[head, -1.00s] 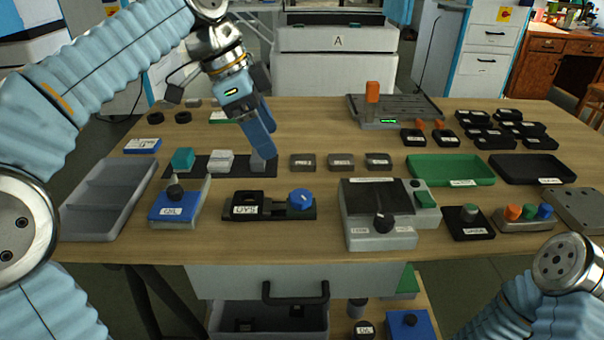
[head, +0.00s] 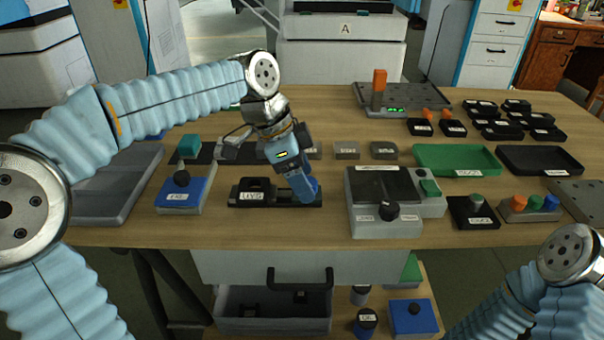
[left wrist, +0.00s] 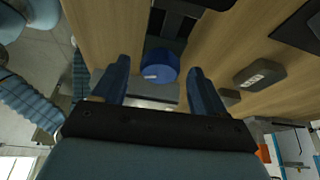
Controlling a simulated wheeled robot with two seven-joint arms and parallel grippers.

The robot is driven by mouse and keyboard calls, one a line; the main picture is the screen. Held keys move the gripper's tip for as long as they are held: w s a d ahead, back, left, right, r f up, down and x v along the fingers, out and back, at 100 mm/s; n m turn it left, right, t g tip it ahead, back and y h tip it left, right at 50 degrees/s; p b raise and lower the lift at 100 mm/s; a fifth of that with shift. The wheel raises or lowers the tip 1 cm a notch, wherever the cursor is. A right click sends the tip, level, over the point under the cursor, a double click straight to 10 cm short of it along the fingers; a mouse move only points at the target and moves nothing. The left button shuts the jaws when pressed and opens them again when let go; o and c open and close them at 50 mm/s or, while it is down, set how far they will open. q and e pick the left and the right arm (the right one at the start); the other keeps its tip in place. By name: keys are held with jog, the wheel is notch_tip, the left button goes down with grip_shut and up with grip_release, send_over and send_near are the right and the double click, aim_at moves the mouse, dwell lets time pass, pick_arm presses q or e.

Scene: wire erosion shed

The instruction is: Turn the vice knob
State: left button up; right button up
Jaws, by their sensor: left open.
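The vice (head: 248,197) is a low black fixture with a white label, on the table just left of centre. Its round blue knob (left wrist: 160,66) has a small white mark and sits at the vice's right end, mostly hidden behind my gripper in the head view. My left gripper (head: 308,194) points down at the knob. In the left wrist view its two blue fingers (left wrist: 158,78) are open, one on each side of the knob, with a gap on both sides. I cannot tell how far down they reach. My right gripper is out of view.
A grey device with a black knob (head: 388,210) stands close to the right of the vice. Small grey blocks (head: 347,150) lie behind. An open drawer (head: 270,323) is below the table's front.

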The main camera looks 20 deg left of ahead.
pick_arm(q)
jog(key=shift+c, duration=0.2)
jog(key=c, duration=1)
